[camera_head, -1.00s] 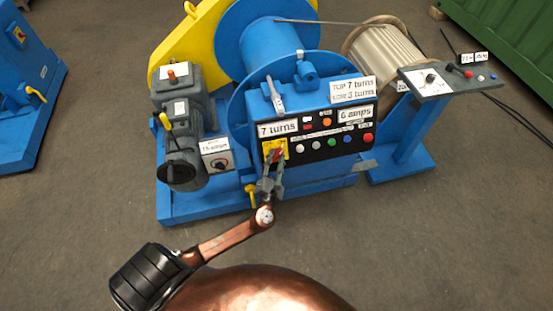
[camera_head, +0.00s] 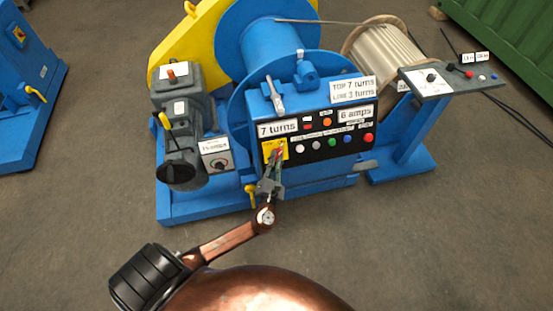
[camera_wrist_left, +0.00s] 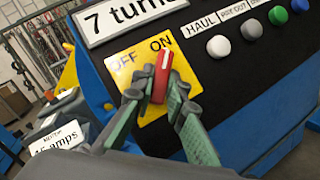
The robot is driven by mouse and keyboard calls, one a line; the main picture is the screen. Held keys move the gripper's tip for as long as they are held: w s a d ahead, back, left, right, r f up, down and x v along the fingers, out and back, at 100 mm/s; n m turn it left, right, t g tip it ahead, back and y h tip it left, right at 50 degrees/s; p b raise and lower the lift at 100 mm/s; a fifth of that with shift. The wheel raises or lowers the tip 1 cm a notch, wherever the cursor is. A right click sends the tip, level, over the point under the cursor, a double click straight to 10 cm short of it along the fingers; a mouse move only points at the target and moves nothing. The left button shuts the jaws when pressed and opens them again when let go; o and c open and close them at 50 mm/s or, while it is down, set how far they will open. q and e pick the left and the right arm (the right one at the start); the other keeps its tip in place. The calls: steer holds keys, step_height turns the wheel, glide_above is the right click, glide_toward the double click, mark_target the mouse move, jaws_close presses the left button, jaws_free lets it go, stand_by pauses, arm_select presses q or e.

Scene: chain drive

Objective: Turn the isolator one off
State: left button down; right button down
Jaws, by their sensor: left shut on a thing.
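The isolator is a red knob (camera_wrist_left: 160,78) on a yellow plate (camera_wrist_left: 122,72) marked OFF and ON in the left wrist view. The white mark on the knob points up towards the ON label. In the head view the yellow plate (camera_head: 268,151) sits at the left end of the black control panel. My left gripper (camera_head: 277,159) reaches up to it from below. In the left wrist view the left gripper (camera_wrist_left: 155,90) has a finger on each side of the red knob and is shut on it. My right gripper is not in view.
Several round push buttons (camera_wrist_left: 218,46) lie right of the plate on the black panel (camera_head: 340,147). A "7 turns" label (camera_head: 278,128) is just above. A grey motor (camera_head: 183,160) stands left, and a grey control stand (camera_head: 432,82) right. Open floor lies in front.

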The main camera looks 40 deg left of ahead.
arm_select(q)
steer(key=n+y, duration=0.1)
steer(key=n+b, duration=0.1)
steer(key=shift+d+f+n+y+b, duration=0.15)
steer(key=shift+f+n+y+b, duration=0.15)
steer(key=shift+f+y, duration=0.1)
steer(key=shift+n+y+b, duration=0.3)
steer(key=shift+n, duration=0.3)
steer(key=shift+w+d+r+n+g+y+b, duration=0.15)
steer(key=shift+n+g+y+b, duration=0.8)
steer(key=shift+n+g, duration=1.7)
steer(key=shift+w+d+r+n+g+y+b, duration=0.15)
steer(key=shift+n+g+y+b, duration=0.7)
steer(key=shift+n, duration=3.35)
steer(key=shift+w+d+n+g+y+b, duration=0.1)
steer(key=shift+w+n+g+y+b, duration=0.25)
steer(key=shift+n+g+y, duration=2.25)
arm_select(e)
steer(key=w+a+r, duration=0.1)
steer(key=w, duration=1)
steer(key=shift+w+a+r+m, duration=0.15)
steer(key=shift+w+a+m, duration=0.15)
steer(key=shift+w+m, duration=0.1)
arm_select(q)
steer(key=shift+s+n+t+h, duration=0.1)
steer(key=shift+n+t+h, duration=0.4)
steer(key=shift+n+h, duration=0.6)
